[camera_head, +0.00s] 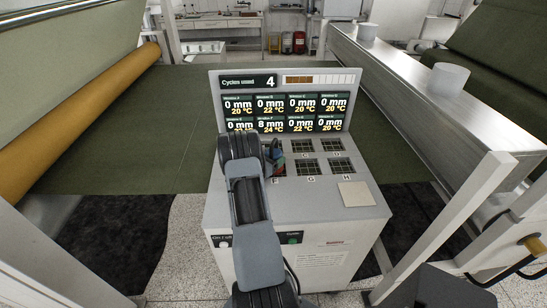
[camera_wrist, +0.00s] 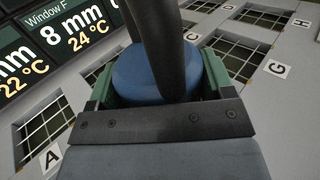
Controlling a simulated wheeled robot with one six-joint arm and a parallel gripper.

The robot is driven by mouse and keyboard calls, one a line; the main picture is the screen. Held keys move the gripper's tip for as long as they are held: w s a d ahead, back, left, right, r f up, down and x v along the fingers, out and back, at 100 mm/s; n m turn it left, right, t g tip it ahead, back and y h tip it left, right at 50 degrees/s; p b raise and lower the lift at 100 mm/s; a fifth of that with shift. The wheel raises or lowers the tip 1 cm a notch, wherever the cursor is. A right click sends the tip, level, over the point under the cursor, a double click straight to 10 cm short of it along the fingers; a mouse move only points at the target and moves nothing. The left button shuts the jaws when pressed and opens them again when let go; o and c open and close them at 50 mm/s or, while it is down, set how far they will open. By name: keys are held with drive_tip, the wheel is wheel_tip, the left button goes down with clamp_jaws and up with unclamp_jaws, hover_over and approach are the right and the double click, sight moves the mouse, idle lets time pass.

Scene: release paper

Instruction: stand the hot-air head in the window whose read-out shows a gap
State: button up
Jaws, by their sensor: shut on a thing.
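The read-out panel (camera_head: 285,103) at the console's back shows 8 mm and 24 °C for Window F; the other legible windows show 0 mm. That F read-out (camera_wrist: 72,33) also fills the upper left of the wrist view. My gripper (camera_head: 275,155) is shut on the hot-air head, a blue rounded body (camera_wrist: 140,72) between green jaw sides, with a dark curved part rising in front of it. In the head view it is just above the letter F, over the window there. Whether its base touches the window is hidden.
Gridded windows lie on the sloping console top, including window G (camera_head: 306,167) and window H (camera_head: 340,166). A pale square plate (camera_head: 356,194) lies at the right front. A metal beam (camera_head: 415,80) with white cups runs at right; a yellow roll (camera_head: 80,125) is at left.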

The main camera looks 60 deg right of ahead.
drive_tip(key=o, duration=1.8)
drive_tip(key=shift+f, duration=0.1)
